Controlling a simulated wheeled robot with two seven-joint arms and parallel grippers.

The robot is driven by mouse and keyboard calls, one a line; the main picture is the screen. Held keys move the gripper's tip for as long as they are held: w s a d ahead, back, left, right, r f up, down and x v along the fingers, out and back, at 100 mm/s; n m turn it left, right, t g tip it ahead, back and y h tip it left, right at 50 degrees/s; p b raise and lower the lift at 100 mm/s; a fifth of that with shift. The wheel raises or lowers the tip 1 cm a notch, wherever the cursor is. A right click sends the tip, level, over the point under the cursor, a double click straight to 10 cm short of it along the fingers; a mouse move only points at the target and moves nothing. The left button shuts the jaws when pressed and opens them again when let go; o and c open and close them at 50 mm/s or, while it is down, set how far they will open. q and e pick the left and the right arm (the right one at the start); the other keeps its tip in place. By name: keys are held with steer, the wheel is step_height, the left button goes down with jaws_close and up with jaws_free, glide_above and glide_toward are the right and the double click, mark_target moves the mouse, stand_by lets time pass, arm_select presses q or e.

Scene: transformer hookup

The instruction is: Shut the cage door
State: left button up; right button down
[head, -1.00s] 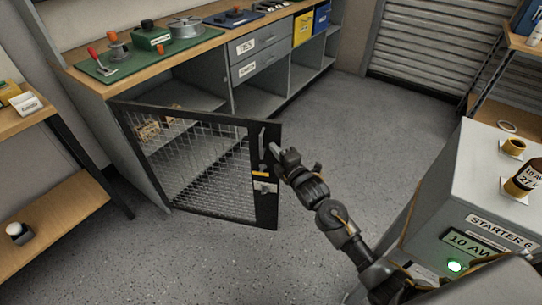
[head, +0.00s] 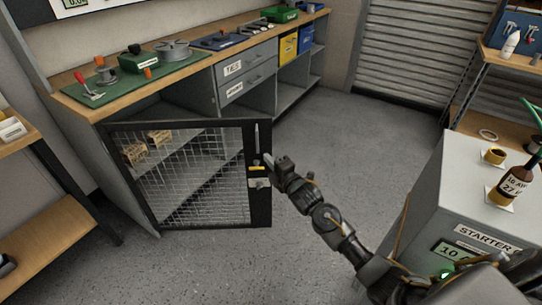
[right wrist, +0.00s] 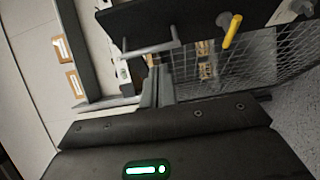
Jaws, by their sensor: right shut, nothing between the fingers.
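The cage door (head: 195,175), a black frame with wire mesh, stands part open in front of the grey cabinet bay, its hinge side at the left. In the right wrist view the handle (right wrist: 150,49) and a yellow lever (right wrist: 232,31) show on the door's dark edge. My right gripper (head: 268,160) is shut and empty, at the free edge by the handle; it also shows in the wrist view (right wrist: 157,88). Contact is hard to tell. My left gripper is out of view.
Small wooden boxes (head: 134,153) sit inside behind the mesh. The workbench top (head: 150,85) above holds tools on a green mat. The floor (head: 330,130) between is clear.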

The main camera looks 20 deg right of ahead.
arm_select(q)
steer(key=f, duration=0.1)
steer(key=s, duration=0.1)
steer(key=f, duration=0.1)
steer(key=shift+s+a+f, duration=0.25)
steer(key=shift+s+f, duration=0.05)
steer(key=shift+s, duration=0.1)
arm_select(e)
steer(key=d+v, duration=0.1)
steer(key=v, duration=1)
